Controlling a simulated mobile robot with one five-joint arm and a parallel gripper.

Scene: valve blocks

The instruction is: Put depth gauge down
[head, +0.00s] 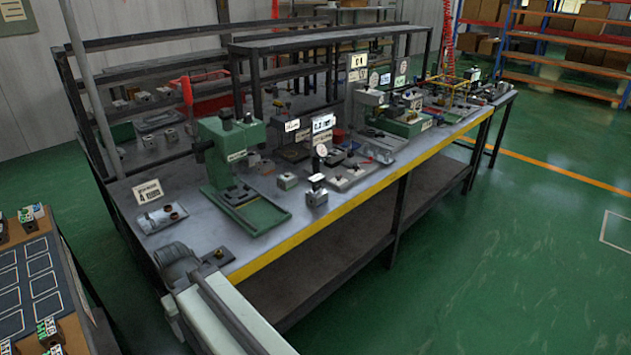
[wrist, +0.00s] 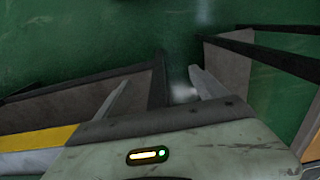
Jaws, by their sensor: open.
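My gripper (wrist: 160,85) is open in the wrist view, with two pale fingers spread wide and nothing between them. Green floor and dark bench framing show beyond the fingers. A small grey block with a dark upright piece and a pale top (head: 317,190) stands near the front edge of the workbench (head: 335,212). I cannot tell whether this is the depth gauge. No depth gauge shows in the wrist view.
A green press (head: 232,160) stands on the bench's left part, beside a numbered sign (head: 148,191). Several blocks, tools and signs crowd the bench behind. A dark table with outlined squares (head: 30,282) is at lower left. Green floor (head: 500,250) is free at right.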

